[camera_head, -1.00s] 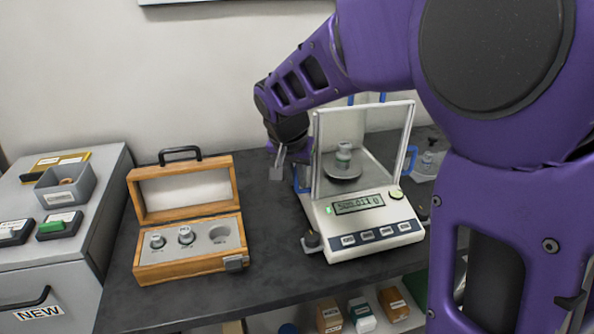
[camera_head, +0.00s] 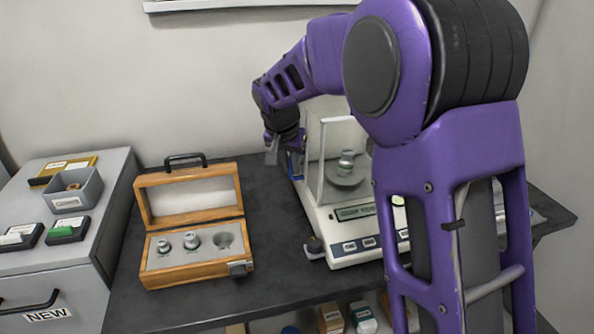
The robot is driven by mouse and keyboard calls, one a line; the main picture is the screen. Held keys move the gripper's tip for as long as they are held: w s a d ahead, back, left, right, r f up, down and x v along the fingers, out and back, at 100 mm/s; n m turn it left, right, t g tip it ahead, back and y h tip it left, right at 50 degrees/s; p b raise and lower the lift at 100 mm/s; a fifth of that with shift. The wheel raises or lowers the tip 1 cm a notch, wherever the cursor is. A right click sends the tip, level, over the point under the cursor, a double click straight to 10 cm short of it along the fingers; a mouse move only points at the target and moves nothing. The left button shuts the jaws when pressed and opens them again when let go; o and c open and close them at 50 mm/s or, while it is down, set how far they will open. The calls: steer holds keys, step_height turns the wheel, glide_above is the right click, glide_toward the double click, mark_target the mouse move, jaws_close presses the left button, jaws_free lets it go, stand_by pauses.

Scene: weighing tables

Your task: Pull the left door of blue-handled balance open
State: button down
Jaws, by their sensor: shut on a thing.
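The blue-handled balance (camera_head: 337,222) stands on the dark table, a white body with a glass case around its pan. A capped metal weight (camera_head: 346,160) stands on the pan inside. The left door's blue handle (camera_head: 295,164) shows at the case's left side, partly behind my gripper. My gripper (camera_head: 272,155) is at this handle, beyond the balance's left front, and is shut on it. The fingers' contact with the handle is small and partly hidden. My arm hides the right side of the case and part of the display.
An open wooden box (camera_head: 198,270) with weights stands left of the balance, with a strip of clear table between. A grey cabinet (camera_head: 95,255) with a small bin (camera_head: 85,198) stands further left. The wall is close behind.

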steer(key=w+a+p, duration=0.2)
steer(key=w, duration=0.5)
steer(key=shift+p, duration=0.35)
steer(key=c, duration=1.2)
jaws_free()
steer(key=shift+c, duration=0.2)
steer(key=shift+o, duration=0.4)
steer(key=p+v, duration=0.1)
steer(key=v, duration=1.6)
steer(key=shift+s+r, duration=0.2)
steer(key=shift+s, duration=0.05)
